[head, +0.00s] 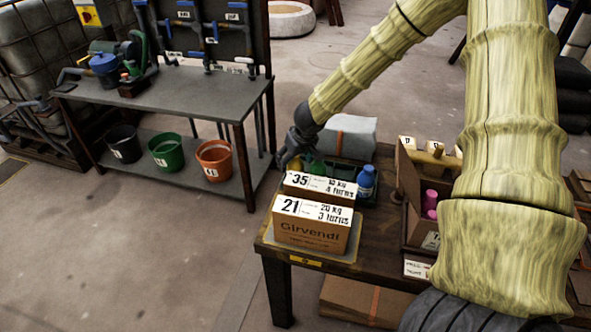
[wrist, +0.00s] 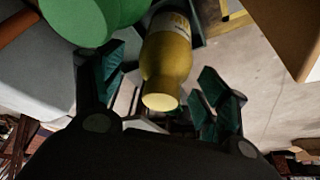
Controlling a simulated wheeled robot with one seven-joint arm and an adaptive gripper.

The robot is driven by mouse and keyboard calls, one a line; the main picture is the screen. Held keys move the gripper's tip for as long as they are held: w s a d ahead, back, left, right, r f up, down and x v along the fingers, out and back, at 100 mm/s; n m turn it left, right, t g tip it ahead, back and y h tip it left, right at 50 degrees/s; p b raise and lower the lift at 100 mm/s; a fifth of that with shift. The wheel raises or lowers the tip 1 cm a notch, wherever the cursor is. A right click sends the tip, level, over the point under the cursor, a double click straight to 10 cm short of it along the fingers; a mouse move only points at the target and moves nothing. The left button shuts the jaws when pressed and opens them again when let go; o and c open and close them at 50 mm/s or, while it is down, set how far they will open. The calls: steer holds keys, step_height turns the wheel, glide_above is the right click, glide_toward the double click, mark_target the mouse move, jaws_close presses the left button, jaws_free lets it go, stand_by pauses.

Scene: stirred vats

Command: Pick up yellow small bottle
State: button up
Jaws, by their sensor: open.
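The yellow small bottle (wrist: 168,58) shows in the wrist view, with its pale cap end towards me and a label farther along. It lies between the two fingers of my gripper (wrist: 160,88), which are spread apart, with a gap visible on its right side. In the head view my gripper (head: 286,156) reaches down at the back left corner of the wooden table, behind the cardboard boxes. A small yellow patch (head: 295,164) shows just below it, mostly hidden, probably the bottle.
A green container (wrist: 90,18) is close beside the bottle in the wrist view. In the head view a blue bottle (head: 366,182) stands to the right. Boxes marked 35 (head: 318,187) and 21 (head: 311,225) stand in front. A grey wrapped block (head: 347,135) is behind.

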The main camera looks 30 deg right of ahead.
steer(key=shift+x, duration=0.95)
steer(key=c, duration=1.3)
